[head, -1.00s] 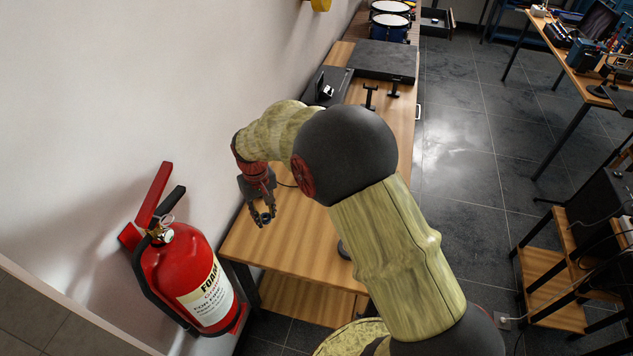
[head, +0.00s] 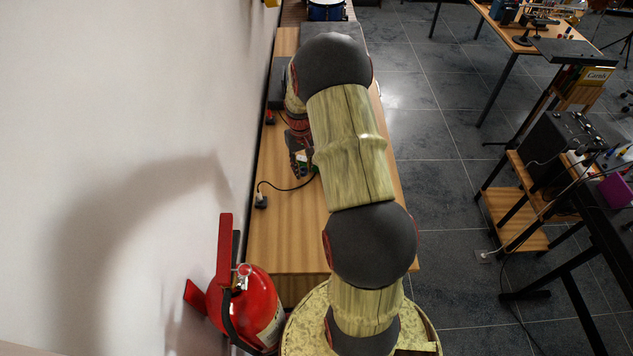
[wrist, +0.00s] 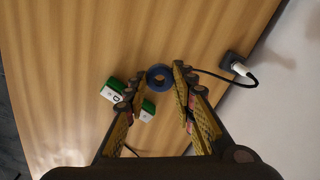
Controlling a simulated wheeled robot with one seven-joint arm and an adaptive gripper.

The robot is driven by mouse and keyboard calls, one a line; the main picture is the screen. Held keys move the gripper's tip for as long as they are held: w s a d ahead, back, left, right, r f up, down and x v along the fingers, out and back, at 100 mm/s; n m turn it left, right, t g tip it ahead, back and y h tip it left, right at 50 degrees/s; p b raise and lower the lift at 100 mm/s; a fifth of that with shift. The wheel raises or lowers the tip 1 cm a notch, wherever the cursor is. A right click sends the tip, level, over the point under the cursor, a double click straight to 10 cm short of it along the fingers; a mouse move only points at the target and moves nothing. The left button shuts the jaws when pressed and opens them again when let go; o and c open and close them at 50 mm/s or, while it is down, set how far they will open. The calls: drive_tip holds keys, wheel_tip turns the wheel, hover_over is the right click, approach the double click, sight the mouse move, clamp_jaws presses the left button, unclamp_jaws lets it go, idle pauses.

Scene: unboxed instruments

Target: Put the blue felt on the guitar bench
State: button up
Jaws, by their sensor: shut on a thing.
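The blue felt (wrist: 159,76) is a small dark blue ring, seen in the wrist view between the tips of my gripper (wrist: 160,82). The jaws are shut on it, one finger on either side. In the head view my gripper (head: 300,170) is low over the near wooden bench (head: 285,245) along the wall, partly hidden by my arm. I cannot tell how far the felt is above the wood. No label shows which surface is the guitar bench.
Two green-and-white boxes (wrist: 113,90) (wrist: 147,110) lie close to the gripper. A black plug (wrist: 233,63) and cable lie beside it, also in the head view (head: 261,201). A red extinguisher (head: 257,308) hangs at the wall. A table (head: 512,42) and shelved stand (head: 515,215) are right.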

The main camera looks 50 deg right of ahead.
drive_tip(key=s+a+f+b, duration=0.1)
drive_tip(key=s+a+f, duration=0.25)
drive_tip(key=a, duration=0.45)
approach(291, 225)
drive_tip(key=shift+w+d+f+b, duration=0.35)
drive_tip(key=shift+d+f+b, duration=0.05)
drive_tip(key=shift+d+f, duration=0.4)
drive_tip(key=shift+s+a+f, duration=0.1)
drive_tip(key=shift+a+f, duration=0.1)
drive_tip(key=shift+f, duration=0.05)
drive_tip(key=shift+s+a+f+b, duration=0.1)
drive_tip(key=shift+a+f+b, duration=0.1)
drive_tip(key=shift+f, duration=0.55)
drive_tip(key=shift+s+a+f+b, duration=0.1)
drive_tip(key=shift+a+f+b, duration=0.1)
drive_tip(key=shift+f, duration=0.5)
drive_tip(key=shift+a+f+b, duration=0.1)
drive_tip(key=shift+f+b, duration=0.1)
drive_tip(key=shift+f, duration=0.55)
drive_tip(key=shift+f, duration=0.1)
drive_tip(key=o, duration=0.6)
drive_tip(key=shift+o, duration=0.3)
wheel_tip(291, 225, up, 12)
drive_tip(key=p, duration=0.2)
